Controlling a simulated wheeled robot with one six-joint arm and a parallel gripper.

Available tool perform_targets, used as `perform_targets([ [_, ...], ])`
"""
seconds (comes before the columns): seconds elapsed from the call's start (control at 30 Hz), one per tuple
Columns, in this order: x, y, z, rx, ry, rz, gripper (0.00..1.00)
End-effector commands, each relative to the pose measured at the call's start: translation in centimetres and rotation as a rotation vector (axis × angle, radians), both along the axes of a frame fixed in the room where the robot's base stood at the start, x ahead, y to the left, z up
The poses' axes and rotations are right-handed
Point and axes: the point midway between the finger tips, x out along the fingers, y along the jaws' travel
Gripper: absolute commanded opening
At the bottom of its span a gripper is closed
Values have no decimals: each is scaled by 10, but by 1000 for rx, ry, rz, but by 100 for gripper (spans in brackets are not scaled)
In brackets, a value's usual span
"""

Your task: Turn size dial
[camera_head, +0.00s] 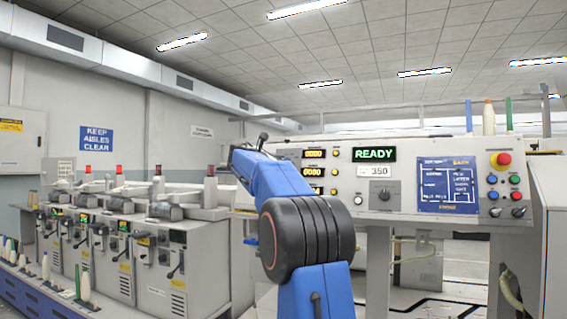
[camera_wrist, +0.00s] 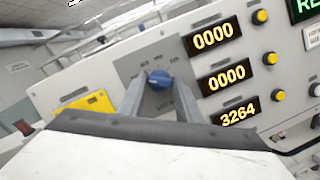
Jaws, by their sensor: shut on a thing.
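A blue dial (camera_wrist: 158,79) sits on a grey plate (camera_wrist: 150,58) on the control panel in the wrist view. Small labels stand around it, too blurred to read. My gripper (camera_wrist: 159,88) has one finger on each side of the dial and is shut on it. The pointer's exact setting cannot be told. In the head view my blue arm reaches up to the left part of the panel (camera_head: 340,200), and it hides this dial and most of the gripper.
Three yellow number displays, reading 0000, 0000 and 3264, with yellow buttons (camera_wrist: 260,17), are right of the dial. A yellow label (camera_wrist: 88,104) is at left. A green READY display (camera_head: 374,154), another dark dial (camera_head: 383,195) and a red stop button (camera_head: 503,159) are farther right.

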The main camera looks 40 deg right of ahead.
Motion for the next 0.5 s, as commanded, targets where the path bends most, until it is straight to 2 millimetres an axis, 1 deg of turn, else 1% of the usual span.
perform_targets([
  [0.27, 0, 0, 0, 53, -127, -36, 9],
  [0.5, 1, 0, 0, 126, -301, -83, 9],
])
